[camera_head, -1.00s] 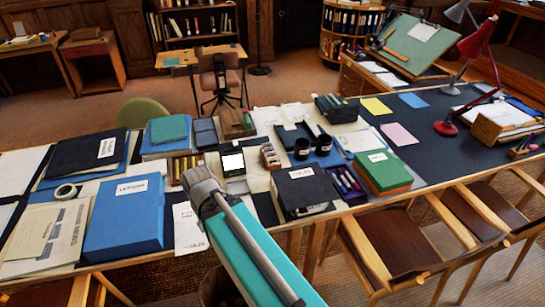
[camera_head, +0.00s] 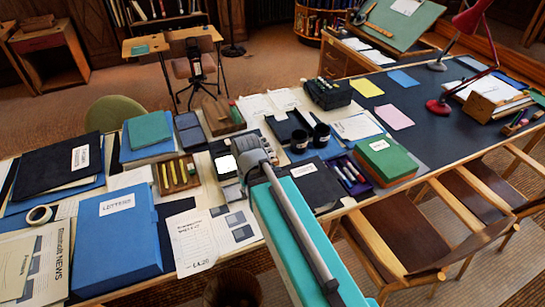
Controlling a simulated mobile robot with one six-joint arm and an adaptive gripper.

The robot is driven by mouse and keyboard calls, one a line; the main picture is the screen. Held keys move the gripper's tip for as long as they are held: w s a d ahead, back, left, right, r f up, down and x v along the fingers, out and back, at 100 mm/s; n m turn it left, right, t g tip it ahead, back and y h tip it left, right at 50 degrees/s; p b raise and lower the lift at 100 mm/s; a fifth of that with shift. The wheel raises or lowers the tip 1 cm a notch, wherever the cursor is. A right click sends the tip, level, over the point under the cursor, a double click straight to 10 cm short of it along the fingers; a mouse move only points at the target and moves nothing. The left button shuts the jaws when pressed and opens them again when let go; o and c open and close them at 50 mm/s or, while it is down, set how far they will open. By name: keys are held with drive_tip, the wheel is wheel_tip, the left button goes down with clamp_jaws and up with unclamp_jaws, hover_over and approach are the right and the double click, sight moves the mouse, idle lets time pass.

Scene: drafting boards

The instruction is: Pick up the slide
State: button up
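I cannot pick out the slide for certain. A small bright white square in a dark frame (camera_head: 226,164) lies mid-table, just left of my arm's grey end, and may be a slide or a lit viewer. A small grey item (camera_head: 232,193) lies just in front of it. My turquoise arm reaches in from the bottom, over the table's front edge. Its grey end is above the table near a black folder (camera_head: 310,185) and hides part of what lies below. The gripper's fingers do not show.
Crowding the table are a blue letters box (camera_head: 118,240), a tray of yellow sticks (camera_head: 178,175), dark cups (camera_head: 299,141), a purple pen tray (camera_head: 348,178) and a green box (camera_head: 386,160). A red lamp (camera_head: 470,60) stands right. Chairs (camera_head: 395,225) line the front right.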

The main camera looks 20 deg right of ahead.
drive_tip(key=shift+w, duration=0.1)
idle(0.3)
drive_tip(key=n+b, duration=0.1)
drive_tip(key=n, duration=1.7)
hover_over(270, 154)
drive_tip(key=shift+w+a+f, duration=0.1)
drive_tip(key=shift+w+f, duration=0.15)
drive_tip(key=shift+f, duration=0.35)
drive_tip(key=shift+f, duration=0.1)
wheel_tip(270, 154, down, 8)
drive_tip(key=b, duration=0.8)
drive_tip(key=shift+f+b, duration=0.25)
drive_tip(key=shift+b, duration=0.15)
drive_tip(key=shift+f, duration=0.1)
wheel_tip(270, 154, down, 5)
drive_tip(key=b, duration=0.5)
drive_tip(key=shift+s, duration=0.1)
